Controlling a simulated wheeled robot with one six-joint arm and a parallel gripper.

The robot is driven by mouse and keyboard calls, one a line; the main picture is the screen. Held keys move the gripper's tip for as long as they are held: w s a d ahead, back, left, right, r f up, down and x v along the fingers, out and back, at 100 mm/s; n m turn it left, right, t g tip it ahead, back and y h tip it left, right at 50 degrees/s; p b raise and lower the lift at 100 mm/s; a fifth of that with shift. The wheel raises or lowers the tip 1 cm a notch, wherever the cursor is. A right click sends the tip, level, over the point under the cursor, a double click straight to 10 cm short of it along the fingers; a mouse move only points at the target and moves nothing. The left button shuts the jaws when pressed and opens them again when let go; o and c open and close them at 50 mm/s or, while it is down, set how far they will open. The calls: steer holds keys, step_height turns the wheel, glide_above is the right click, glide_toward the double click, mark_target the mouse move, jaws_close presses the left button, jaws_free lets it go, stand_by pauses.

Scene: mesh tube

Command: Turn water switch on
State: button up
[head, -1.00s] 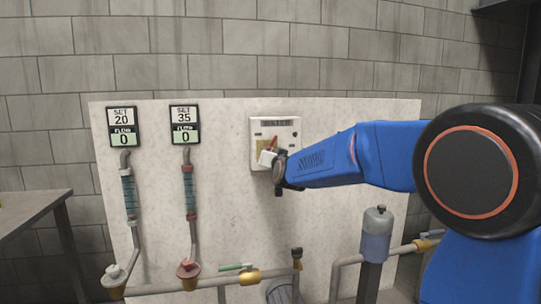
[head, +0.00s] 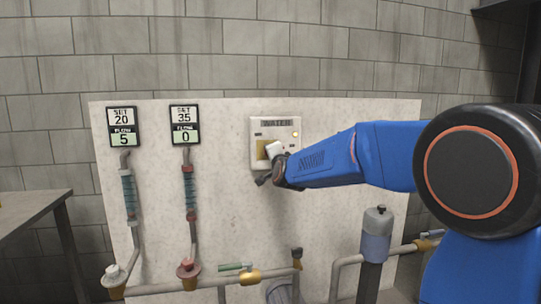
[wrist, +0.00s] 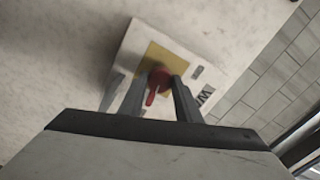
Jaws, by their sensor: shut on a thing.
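The water switch box (head: 286,126), cream with a label reading WATER, is fixed to the pale wall panel. An amber lamp (head: 295,134) glows on its right side. In the wrist view the red switch knob (wrist: 157,80) sits on a yellow plate (wrist: 166,58) on the box (wrist: 199,59). My gripper (wrist: 155,88) is shut on the knob, one finger on each side of it. In the head view my gripper (head: 268,165) covers the knob.
On the panel (head: 350,140), the left display (head: 123,127) reads SET 20, FLOW 5. The right display (head: 185,125) reads SET 35, FLOW 0. A table (head: 35,205) stands at the left.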

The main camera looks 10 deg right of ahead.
steer(key=shift+m, duration=0.7)
steer(key=shift+f, duration=0.1)
steer(key=o, duration=1.1)
steer(key=shift+c, duration=0.2)
steer(key=shift+s, duration=0.15)
steer(key=s, duration=1.7)
